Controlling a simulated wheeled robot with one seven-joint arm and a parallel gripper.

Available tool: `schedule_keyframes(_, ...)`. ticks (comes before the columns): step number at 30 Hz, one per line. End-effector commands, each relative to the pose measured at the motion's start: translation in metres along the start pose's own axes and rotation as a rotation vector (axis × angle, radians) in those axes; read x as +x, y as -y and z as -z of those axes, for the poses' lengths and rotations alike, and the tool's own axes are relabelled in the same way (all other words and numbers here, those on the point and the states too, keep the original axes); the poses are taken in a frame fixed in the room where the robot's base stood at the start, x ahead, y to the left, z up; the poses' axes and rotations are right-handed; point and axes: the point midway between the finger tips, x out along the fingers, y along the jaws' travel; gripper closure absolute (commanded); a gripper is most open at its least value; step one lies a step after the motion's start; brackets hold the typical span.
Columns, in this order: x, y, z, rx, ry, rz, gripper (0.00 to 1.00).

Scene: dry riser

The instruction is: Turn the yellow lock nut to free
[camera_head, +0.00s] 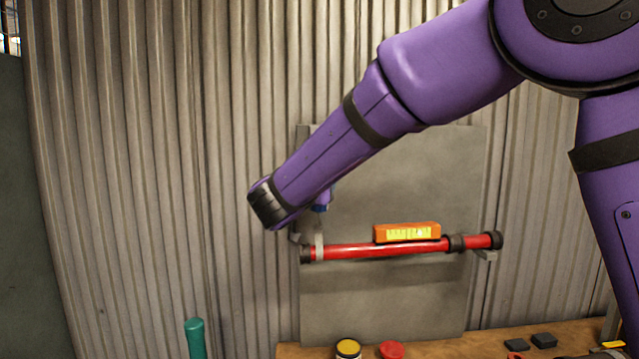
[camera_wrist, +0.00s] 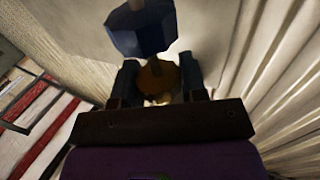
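In the wrist view, a dark yellow-orange round piece (camera_wrist: 158,77), which looks like the lock nut, sits between the two fingers of my gripper (camera_wrist: 160,85). The fingers are apart, one on each side of it, with hardly any gap in view. I cannot tell whether they press on it. A blue faceted part (camera_wrist: 141,30) with a pale stem lies just beyond. In the head view, the blue part (camera_head: 321,207) shows in small part under my purple forearm, at the left end of the wall panel. My fingers and the yellow nut are hidden there.
A red pipe (camera_head: 370,249) with black ends runs across a grey panel (camera_head: 400,300). An orange level (camera_head: 407,232) rests on it. Below is a wooden bench (camera_head: 440,348) with a yellow-topped jar (camera_head: 348,348) and a red knob (camera_head: 391,350). A teal cylinder (camera_head: 195,338) stands left.

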Motion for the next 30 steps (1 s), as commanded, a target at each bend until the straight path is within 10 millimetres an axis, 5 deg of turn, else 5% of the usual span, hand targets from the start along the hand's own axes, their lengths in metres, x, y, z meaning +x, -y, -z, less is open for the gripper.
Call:
schedule_keyframes(3, -0.0002, 0.0, -0.0001, 0.0, 0.0, 0.0, 0.84)
schedule_keyframes(14, 0.0001, -0.0005, 0.0, 0.0, 0.0, 0.054, 0.84)
schedule_keyframes(30, 0.0003, -0.001, -0.0007, -0.003, 0.002, 0.46, 0.84)
